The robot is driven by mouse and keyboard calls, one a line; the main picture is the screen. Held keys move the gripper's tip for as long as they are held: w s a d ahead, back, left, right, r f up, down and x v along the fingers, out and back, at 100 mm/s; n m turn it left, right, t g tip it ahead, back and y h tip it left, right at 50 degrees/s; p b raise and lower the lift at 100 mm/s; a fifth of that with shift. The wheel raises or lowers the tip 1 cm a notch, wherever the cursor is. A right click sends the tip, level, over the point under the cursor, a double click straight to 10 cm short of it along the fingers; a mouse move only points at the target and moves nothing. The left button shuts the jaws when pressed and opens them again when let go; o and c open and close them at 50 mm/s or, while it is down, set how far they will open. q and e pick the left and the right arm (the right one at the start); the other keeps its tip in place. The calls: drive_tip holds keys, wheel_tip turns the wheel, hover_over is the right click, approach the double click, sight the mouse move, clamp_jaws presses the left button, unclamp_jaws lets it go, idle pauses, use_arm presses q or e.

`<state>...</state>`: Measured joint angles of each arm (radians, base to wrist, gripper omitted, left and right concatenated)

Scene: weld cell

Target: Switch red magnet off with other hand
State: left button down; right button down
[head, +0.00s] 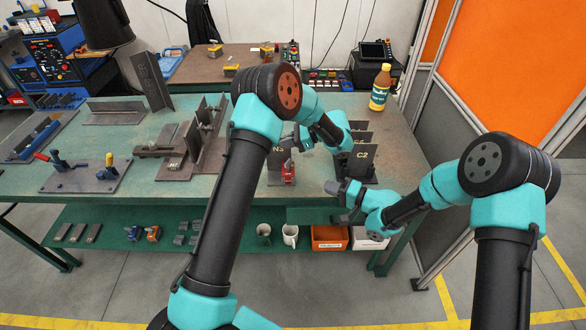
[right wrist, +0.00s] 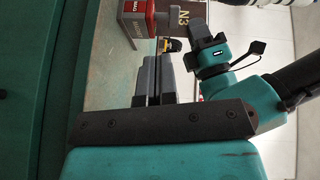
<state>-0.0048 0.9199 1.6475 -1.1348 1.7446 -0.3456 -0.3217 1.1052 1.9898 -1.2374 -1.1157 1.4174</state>
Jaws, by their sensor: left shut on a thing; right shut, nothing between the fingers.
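The red magnet (head: 289,172) stands on the bench at the foot of the dark plate marked N3 (head: 278,150).
A plate marked C2 (head: 361,157) stands just behind my right gripper. Steel fixtures (head: 190,140) and a plate with toggle clamps (head: 85,176) lie further left on the green bench (head: 235,190). A bottle (head: 380,88) stands at the back right.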

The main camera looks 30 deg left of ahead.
sight(285, 166)
drive_tip(key=shift+w+r+m+y, duration=0.1)
drive_tip(key=shift+r+m+y, duration=0.5)
drive_tip(key=shift+m, duration=0.5)
drive_tip(key=shift+a+r, duration=0.1)
drive_tip(key=shift+a, duration=0.05)
drive_tip(key=a, duration=1.4)
drive_tip(key=shift+w, duration=0.2)
drive_tip(key=shift+s+a+m+t, duration=0.1)
drive_tip(key=shift+s+m+t, duration=0.1)
drive_tip(key=shift+m+t, duration=0.7)
drive_tip(key=shift+s+a+m+t+h, duration=0.2)
drive_tip(key=shift+m+t+h, duration=0.3)
drive_tip(key=shift+t, duration=0.65)
drive_tip(key=shift+s+a+m+t+h, duration=0.15)
drive_tip(key=shift+m+t+h, duration=0.15)
drive_tip(key=shift+m+t, duration=0.65)
drive_tip(key=m+t+h, duration=0.1)
drive_tip(key=t, duration=0.1)
drive_tip(key=m+t+h, duration=0.1)
drive_tip(key=t, duration=0.1)
drive_tip(key=a+m+t+h, duration=0.1)
drive_tip(key=m+t+h, duration=0.1)
drive_tip(key=shift+s+a, duration=0.1)
drive_tip(key=shift+s, duration=0.15)
drive_tip(key=shift+a, duration=0.4)
